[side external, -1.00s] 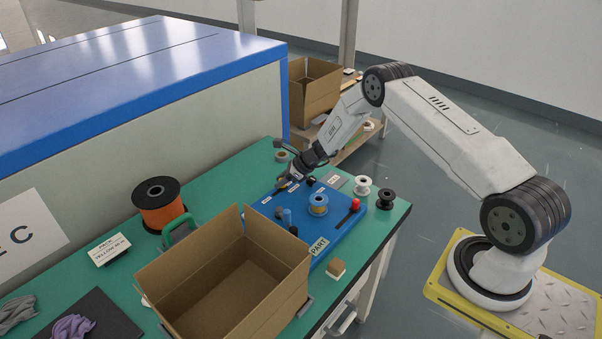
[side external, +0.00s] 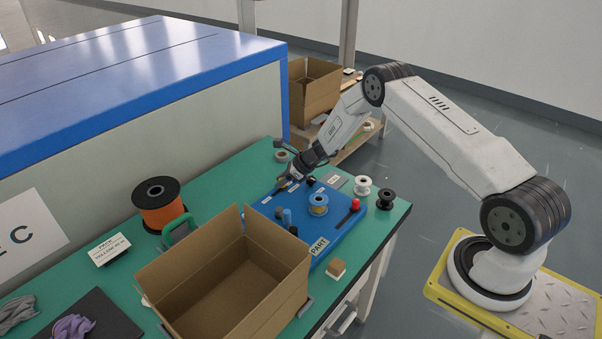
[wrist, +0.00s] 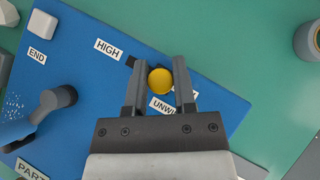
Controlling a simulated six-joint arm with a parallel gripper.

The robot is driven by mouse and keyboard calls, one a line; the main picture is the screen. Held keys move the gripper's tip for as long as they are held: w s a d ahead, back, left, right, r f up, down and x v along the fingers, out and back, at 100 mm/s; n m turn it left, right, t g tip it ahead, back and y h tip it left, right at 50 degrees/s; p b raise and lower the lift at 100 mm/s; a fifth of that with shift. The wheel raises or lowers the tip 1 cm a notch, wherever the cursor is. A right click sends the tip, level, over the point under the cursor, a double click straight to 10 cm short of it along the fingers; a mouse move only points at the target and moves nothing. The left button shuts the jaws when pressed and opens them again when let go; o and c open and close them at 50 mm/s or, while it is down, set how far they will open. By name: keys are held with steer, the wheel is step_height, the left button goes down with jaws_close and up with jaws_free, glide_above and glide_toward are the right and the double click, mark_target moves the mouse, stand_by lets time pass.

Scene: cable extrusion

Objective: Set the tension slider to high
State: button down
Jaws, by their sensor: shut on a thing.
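The tension slider's round yellow knob (wrist: 160,80) sits between my fingertips in the wrist view. My gripper (wrist: 159,88) is shut on it, one finger on each side. The HIGH label (wrist: 108,49) lies up and left of the knob, apart from it. A short dark patch (wrist: 131,62), perhaps slot, shows between that label and the left finger. Another label beside the right finger is mostly covered. In the side view my gripper (side external: 289,182) is down at the far left part of the blue board (side external: 345,240); the knob is too small to make out there.
An UNWI... label (wrist: 163,104) is partly hidden by my gripper. In the side view a wire spool (side external: 318,203) and a red knob (side external: 355,203) are on the board. An open cardboard box (side external: 205,300) stands in front.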

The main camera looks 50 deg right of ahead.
mark_target(274, 196)
steer(key=shift+a, duration=2.25)
steer(key=shift+c, duration=2.1)
jaws_free()
steer(key=shift+a, duration=0.1)
steer(key=shift+d+r, duration=0.1)
steer(key=shift+d, duration=0.1)
steer(key=shift+s+r, duration=0.1)
steer(key=shift+s, duration=0.05)
steer(key=shift+v, duration=3.65)
